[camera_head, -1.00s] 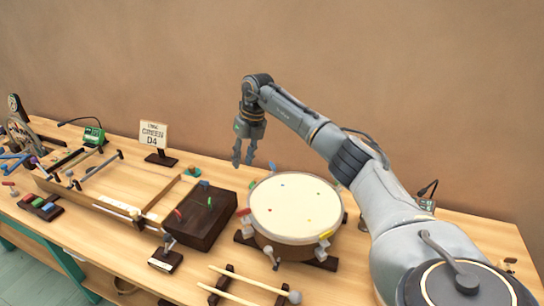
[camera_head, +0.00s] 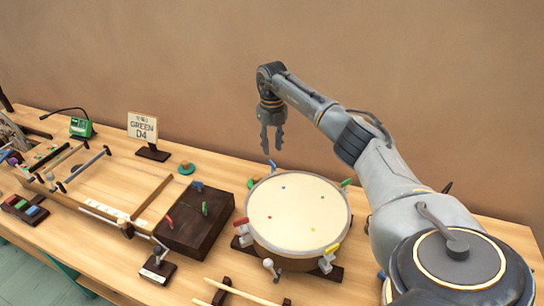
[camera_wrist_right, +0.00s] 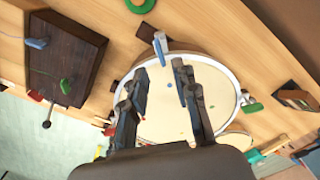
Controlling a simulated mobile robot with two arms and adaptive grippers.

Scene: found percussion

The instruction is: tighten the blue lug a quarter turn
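The drum (camera_head: 297,225) is round with a cream head and coloured lugs around its rim. The blue lug (camera_head: 272,164) is at the drum's back edge; in the right wrist view the blue lug (camera_wrist_right: 160,52) stands at the rim, nearly centred before the fingertips. My right gripper (camera_head: 271,148) points down just above the blue lug. In the wrist view its fingers (camera_wrist_right: 160,70) are apart, with nothing held. The lug lines up with the gap, but I cannot tell whether it is between the tips. My left gripper is not in view.
A dark box (camera_head: 195,225) with pegs stands left. A "GREEN D4" sign (camera_head: 143,128) stands behind. Sticks (camera_head: 240,290) lie in front. The wall rises behind the table.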

